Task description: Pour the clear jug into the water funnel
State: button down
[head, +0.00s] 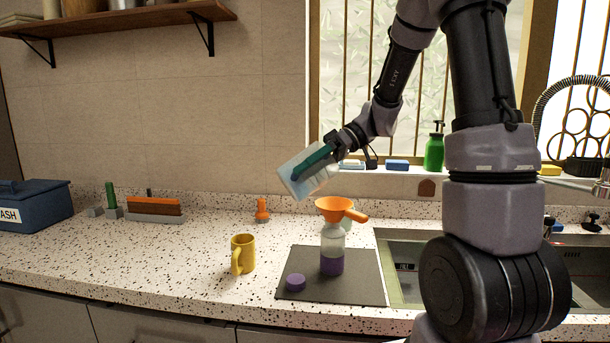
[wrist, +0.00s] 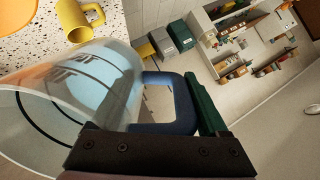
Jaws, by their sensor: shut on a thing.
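My gripper (head: 322,155) is shut on the blue handle of the clear jug (head: 302,180). The jug is tilted in the air, above and left of the orange funnel (head: 334,205), apart from it. The funnel sits in the mouth of a clear bottle (head: 332,240) with a purple lower part, upright on a dark mat (head: 355,281). In the wrist view the jug (wrist: 105,80) shows its dark markings and handle (wrist: 183,105), beside a green finger of my gripper (wrist: 206,108). I cannot tell how much liquid the jug holds.
A yellow mug (head: 243,253) stands left of the mat, and a purple cap (head: 296,282) lies on it. A small orange item (head: 262,210) stands behind. The sink (head: 405,262) is at the right.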

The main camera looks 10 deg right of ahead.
jog(key=y, duration=0.1)
jog(key=d+y, duration=0.2)
jog(key=y, duration=0.1)
jog(key=shift+w+f+g, duration=0.2)
jog(key=shift+f+g, duration=0.1)
jog(key=shift+f, duration=0.05)
jog(key=shift+w+d+r+g+y, duration=0.15)
jog(key=shift+d+r+g+y, duration=0.1)
jog(key=shift+d+y, duration=0.75)
jog(key=shift+w+d+r+g+y, duration=0.15)
jog(key=shift+d+y, duration=0.5)
jog(key=shift+y, duration=0.65)
dwell(4.9)
